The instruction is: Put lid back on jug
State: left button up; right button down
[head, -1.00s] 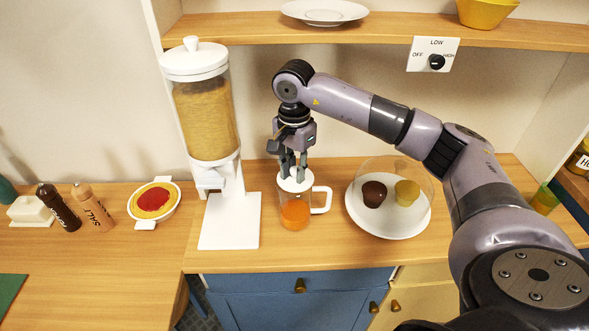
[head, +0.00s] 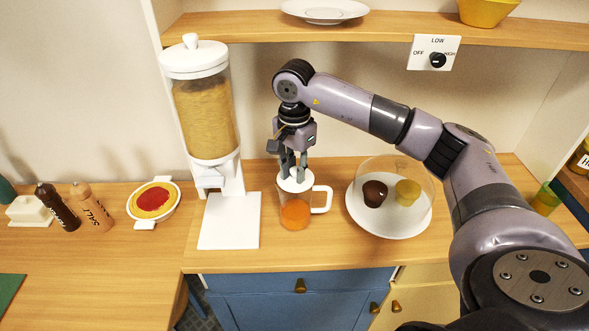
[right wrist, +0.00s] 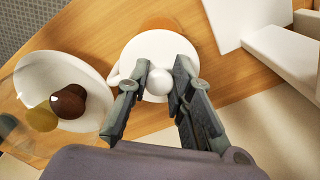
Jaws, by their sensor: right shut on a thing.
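The jug (head: 295,214) is clear with a white handle and orange liquid in it. It stands upright on the counter between the dispenser and the domed plate. The white lid (head: 295,181) is at the jug's mouth and looks roughly level; I cannot tell if it is fully seated. My right gripper (head: 293,170) points down above the jug, shut on the lid's round knob. In the right wrist view the lid (right wrist: 150,48) shows as a white disc with its knob (right wrist: 159,81) between the fingertips, covering most of the jug. My left gripper is not in view.
A cereal dispenser (head: 206,110) stands close left of the jug. A white plate (head: 400,231) with two muffins under a clear dome is close right. A pie dish (head: 154,202) and two shakers sit farther left. A shelf (head: 370,27) runs above.

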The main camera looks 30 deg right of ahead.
dwell(0.6)
dwell(0.3)
jog(key=c, duration=1.3)
grip_release()
jog(key=shift+c, duration=0.2)
jog(key=o, duration=0.5)
jog(key=shift+r, duration=0.1)
jog(key=shift+r+p, duration=1.95)
jog(key=shift+r, duration=1.5)
